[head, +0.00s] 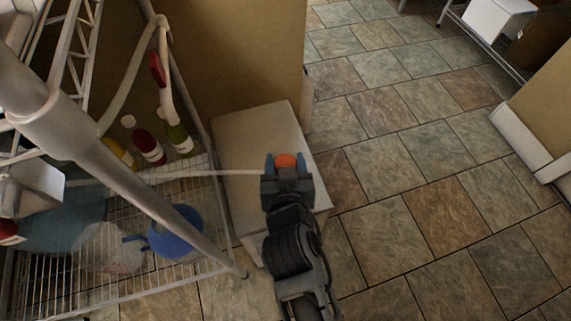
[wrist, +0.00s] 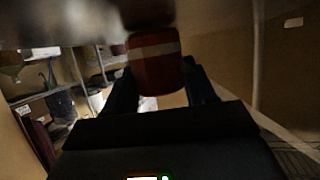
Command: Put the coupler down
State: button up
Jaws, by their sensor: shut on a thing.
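The coupler (head: 286,159) shows in the head view as a round orange end between the jaws of my gripper (head: 286,172). In the wrist view the coupler (wrist: 155,68) is a dark red cylinder with a pale band, between the two dark fingers of my gripper (wrist: 160,88). The gripper is shut on it.
A wire rack (head: 190,268) at the left holds a blue container (head: 174,232), a red bottle (head: 150,148), a green bottle (head: 178,138) and other things. A tan wall (head: 240,60) stands behind the box. The tiled floor (head: 420,150) at the right is clear.

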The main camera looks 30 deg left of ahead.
jog(key=shift+f, duration=0.2)
jog(key=o, duration=1.1)
jog(key=shift+o, duration=0.2)
jog(key=shift+r, duration=0.1)
jog(key=shift+s+d+r, duration=0.1)
jog(key=shift+s+r, duration=0.05)
jog(key=p+v, duration=0.2)
jog(key=v, duration=0.9)
jog(key=shift+s+d, duration=0.2)
jog(key=shift+s, duration=0.1)
